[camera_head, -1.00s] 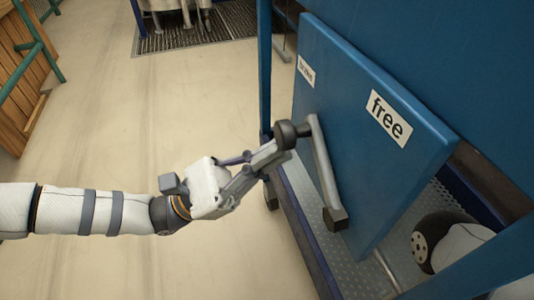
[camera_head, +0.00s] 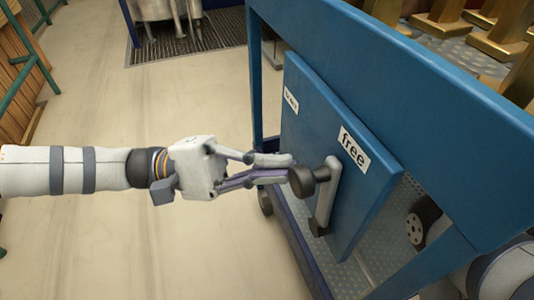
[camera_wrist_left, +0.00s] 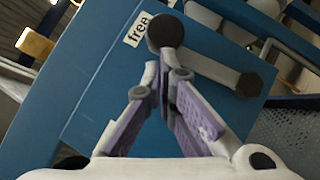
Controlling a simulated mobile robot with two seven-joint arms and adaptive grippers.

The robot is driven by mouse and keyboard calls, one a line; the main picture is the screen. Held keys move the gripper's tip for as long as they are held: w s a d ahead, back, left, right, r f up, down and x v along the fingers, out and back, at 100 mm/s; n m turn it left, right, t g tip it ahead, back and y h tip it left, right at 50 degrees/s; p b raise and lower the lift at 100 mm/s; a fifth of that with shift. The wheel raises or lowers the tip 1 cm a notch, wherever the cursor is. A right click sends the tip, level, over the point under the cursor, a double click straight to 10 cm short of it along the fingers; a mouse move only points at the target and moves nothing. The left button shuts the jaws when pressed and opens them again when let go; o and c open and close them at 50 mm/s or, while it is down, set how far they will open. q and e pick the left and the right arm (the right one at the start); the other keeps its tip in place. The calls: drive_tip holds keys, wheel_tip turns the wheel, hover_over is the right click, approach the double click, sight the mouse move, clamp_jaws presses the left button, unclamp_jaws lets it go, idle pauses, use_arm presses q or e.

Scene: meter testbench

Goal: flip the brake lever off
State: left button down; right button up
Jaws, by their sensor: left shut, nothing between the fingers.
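The brake lever is a grey arm (camera_head: 327,198) with a dark round knob (camera_head: 302,182) at its upper end and a dark hub (camera_head: 318,227) at its lower end. It is mounted on a blue panel (camera_head: 300,130). The arm stands nearly upright, with its top just below the "free" label (camera_head: 354,149). My left gripper (camera_head: 287,168) is shut and empty, its fingertips at the left side of the knob. In the left wrist view the knob (camera_wrist_left: 165,32) sits just beyond the fingertips (camera_wrist_left: 165,68), beside the "free" label (camera_wrist_left: 137,28). Contact is hard to tell. My right gripper is not in view.
A second label (camera_head: 290,99), too small to read, is on the panel's left part. A blue frame beam (camera_head: 400,85) runs above the panel. Open floor (camera_head: 110,240) lies to the left. Part of my right arm (camera_head: 500,272) shows at lower right.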

use_arm(q)
drive_tip(key=shift+s+d+r+m+y+p, duration=0.1)
drive_tip(key=shift+s+r+m+y+p, duration=0.15)
drive_tip(key=shift+s+m+y+p, duration=0.25)
idle(0.5)
drive_tip(key=v, duration=1.2)
drive_tip(key=shift+f, duration=0.15)
drive_tip(key=shift+w+d, duration=0.1)
